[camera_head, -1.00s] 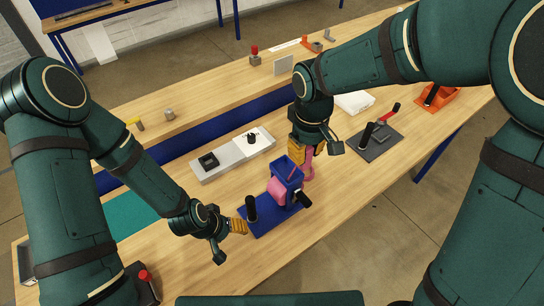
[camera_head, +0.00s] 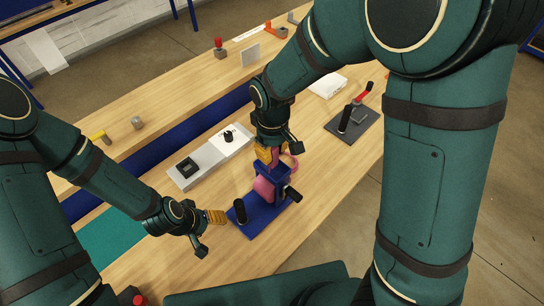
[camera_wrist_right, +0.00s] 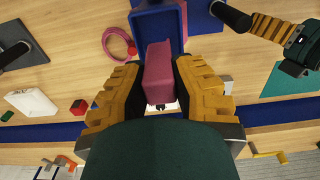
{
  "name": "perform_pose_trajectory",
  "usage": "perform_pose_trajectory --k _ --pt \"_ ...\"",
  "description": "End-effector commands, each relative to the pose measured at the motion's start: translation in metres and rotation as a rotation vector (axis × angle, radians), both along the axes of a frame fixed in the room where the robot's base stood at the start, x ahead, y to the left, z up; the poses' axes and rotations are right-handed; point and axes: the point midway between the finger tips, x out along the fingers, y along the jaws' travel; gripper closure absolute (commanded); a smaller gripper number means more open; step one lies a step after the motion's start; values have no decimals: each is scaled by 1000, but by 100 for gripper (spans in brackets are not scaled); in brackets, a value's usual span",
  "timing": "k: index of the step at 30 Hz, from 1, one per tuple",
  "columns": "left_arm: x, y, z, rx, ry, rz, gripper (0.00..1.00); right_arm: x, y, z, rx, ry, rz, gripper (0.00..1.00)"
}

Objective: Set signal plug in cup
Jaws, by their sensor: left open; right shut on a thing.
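My right gripper (camera_head: 266,157) is shut on a pink block-shaped plug (camera_wrist_right: 158,72), which shows between its yellow fingers in the right wrist view. The gripper is at the open-topped blue cup (camera_head: 272,173), whose walls also show in the right wrist view (camera_wrist_right: 135,25). The plug overlaps the cup's opening there; I cannot tell how far inside it is. The cup stands on a blue base plate (camera_head: 262,217) with a black post (camera_head: 239,211). A pink part (camera_head: 264,189) shows below the cup.
A pink cord loop (camera_wrist_right: 118,42) lies beside the cup. A grey tray (camera_head: 192,178) with black parts lies to the left. A dark plate (camera_head: 352,127) with a red-handled tool and a white box (camera_head: 328,86) lie to the right. Bare wood shows in front.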

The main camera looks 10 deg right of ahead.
Motion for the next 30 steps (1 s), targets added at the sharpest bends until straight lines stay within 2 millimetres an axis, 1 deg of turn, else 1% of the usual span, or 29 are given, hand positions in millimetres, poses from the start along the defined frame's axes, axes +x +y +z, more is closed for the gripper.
perform_pose_trajectory --k 3,6,14,18,19,20,21,30 --pt "0 0 -2 0 0 0 37 -1 -1 -18 -3 4 0 100" --pt "0 0 -3 0 0 1 37 0 -1 -29 -2 3 0 100" --pt "0 0 -2 0 0 1 37 0 0 -30 0 0 0 100" --pt "0 0 -6 1 1 1 37 0 0 -34 0 0 0 100" --pt "0 0 -6 1 1 1 37 0 0 -34 0 0 1 66" --pt "0 0 -5 1 1 1 37 0 0 -33 -1 1 1 56" --pt "0 0 -5 1 1 1 37 0 0 -33 -1 1 1 53" --pt "0 0 -4 1 0 1 37 0 0 -32 0 0 0 53"
